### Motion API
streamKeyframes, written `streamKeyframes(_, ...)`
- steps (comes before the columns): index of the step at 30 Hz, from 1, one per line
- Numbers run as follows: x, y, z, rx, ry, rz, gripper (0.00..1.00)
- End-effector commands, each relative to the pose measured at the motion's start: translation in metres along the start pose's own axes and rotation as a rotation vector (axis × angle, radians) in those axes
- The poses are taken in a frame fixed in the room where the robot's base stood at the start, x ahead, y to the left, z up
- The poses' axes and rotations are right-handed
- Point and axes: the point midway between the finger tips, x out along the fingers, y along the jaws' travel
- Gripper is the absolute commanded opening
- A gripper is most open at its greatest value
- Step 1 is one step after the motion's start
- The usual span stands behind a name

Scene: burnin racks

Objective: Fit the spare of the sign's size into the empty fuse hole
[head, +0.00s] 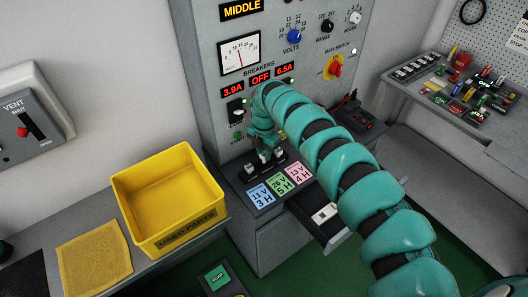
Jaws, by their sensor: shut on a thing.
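My gripper (262,153) points down at the black fuse block (248,172) on the cabinet's ledge. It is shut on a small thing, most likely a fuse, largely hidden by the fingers. Small pale pieces show at the block, but I cannot tell which are seated fuses or whether the held one is in a hole. In front of the block lie a blue card (261,195), a green card (280,184) and a pink card (298,173), which seem to read 3H, 5H and 4H. A sign reading MIDDLE (241,9) is at the cabinet's top.
An open drawer (334,241) below the ledge holds a pale item (325,213). A yellow USED PARTS bin (130,206) and a yellow cloth (94,260) are on the left bench. A shelf (418,98) of small parts is at right. The panel carries knobs and a meter (239,54).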

Motion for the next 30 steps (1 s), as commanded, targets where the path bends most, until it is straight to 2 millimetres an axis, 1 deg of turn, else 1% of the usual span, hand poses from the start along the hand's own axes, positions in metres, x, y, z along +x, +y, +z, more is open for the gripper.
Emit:
streamKeyframes(17,0.0083,-0.0001,0.0001,0.0,0.0,0.0,0.08)
streamKeyframes(30,0.0085,-0.0001,0.0002,0.0,0.0,0.0,0.08)
